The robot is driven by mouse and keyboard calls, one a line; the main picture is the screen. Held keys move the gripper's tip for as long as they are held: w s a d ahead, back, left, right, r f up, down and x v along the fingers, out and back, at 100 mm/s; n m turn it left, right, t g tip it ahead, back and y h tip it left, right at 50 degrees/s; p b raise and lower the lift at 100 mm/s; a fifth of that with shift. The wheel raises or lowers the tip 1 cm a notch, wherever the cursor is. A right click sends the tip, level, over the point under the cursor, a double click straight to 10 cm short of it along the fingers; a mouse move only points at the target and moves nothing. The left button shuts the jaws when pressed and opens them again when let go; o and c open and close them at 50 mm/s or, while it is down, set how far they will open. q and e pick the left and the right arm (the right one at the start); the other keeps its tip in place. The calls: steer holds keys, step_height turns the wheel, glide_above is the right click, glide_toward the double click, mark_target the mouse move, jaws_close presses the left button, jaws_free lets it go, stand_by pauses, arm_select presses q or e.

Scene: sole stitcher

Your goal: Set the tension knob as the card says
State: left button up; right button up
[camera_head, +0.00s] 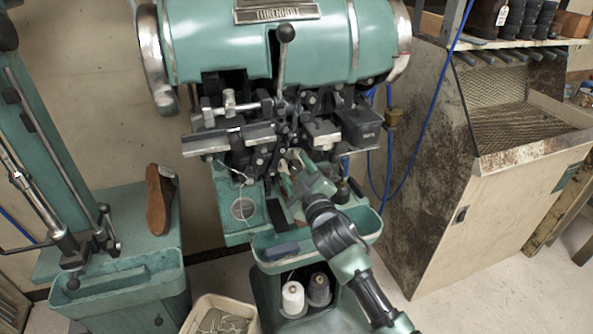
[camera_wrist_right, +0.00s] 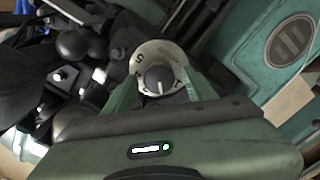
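The tension knob (camera_wrist_right: 157,79) shows in the right wrist view as a dark grey round knob with a pale pointer line. A pale dial ring (camera_wrist_right: 143,54) with dark markings surrounds it. The pointer's exact reading is too small to tell. My right gripper (camera_head: 291,172) reaches to the front of the green stitcher (camera_head: 225,50). The knob cannot be made out in the head view. I cannot identify the card. My left gripper is not in view.
A green tray (camera_head: 266,266) with a dark block sits below the gripper, above thread spools (camera_head: 292,298). A black-ball lever (camera_head: 284,34) rises from the stitcher. A stained mesh bin (camera_head: 420,200) stands right.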

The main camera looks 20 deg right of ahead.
steer(key=shift+s, duration=0.1)
steer(key=s+b, duration=0.1)
steer(key=s, duration=0.6)
steer(key=shift+s+d, duration=0.15)
steer(key=shift+s, duration=0.2)
